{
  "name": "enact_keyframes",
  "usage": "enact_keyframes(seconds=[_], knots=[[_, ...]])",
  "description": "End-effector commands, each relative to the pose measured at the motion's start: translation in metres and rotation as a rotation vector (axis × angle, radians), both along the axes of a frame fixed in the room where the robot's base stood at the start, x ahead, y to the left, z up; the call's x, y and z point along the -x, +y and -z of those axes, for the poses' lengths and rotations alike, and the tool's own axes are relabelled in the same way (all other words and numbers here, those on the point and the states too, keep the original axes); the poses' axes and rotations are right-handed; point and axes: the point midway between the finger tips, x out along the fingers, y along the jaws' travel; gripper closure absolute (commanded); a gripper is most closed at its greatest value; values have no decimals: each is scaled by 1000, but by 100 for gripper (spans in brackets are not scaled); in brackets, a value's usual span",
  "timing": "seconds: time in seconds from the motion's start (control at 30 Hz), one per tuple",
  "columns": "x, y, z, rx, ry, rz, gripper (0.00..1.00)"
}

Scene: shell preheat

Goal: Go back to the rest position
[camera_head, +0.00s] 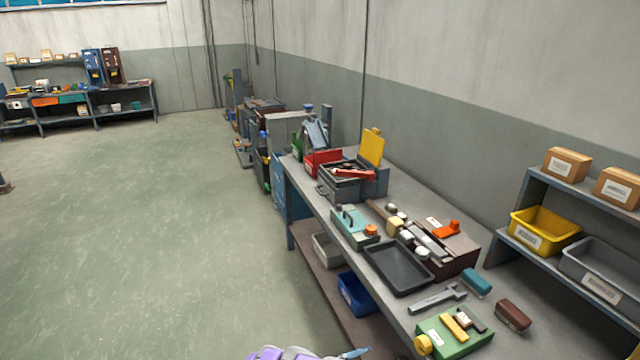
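At the bottom edge, a purple and grey rounded part (285,353), which looks like a piece of my own arm, just enters the picture. To its right is a thin blue tip (354,353) that may belong to my gripper. Most of the arm is cut off below the frame. I cannot see two fingers or anything held. These parts are left of the front end of the workbench (395,305), over the floor side.
The bench carries a black tray (398,268), a wrench (437,299), a green block (455,335), a teal toolbox (352,228) and an open grey toolbox (345,185). A shelf with bins (545,230) stands right. The floor (150,240) left is clear.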

Motion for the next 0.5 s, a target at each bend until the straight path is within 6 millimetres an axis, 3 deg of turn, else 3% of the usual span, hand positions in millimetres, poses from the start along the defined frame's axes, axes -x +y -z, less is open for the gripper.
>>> enact_keyframes(seconds=[0.27,0.5], knots=[[6,-64,-91,-9,-121,232,17],[43,-111,-164,-74,-229,466,17]])
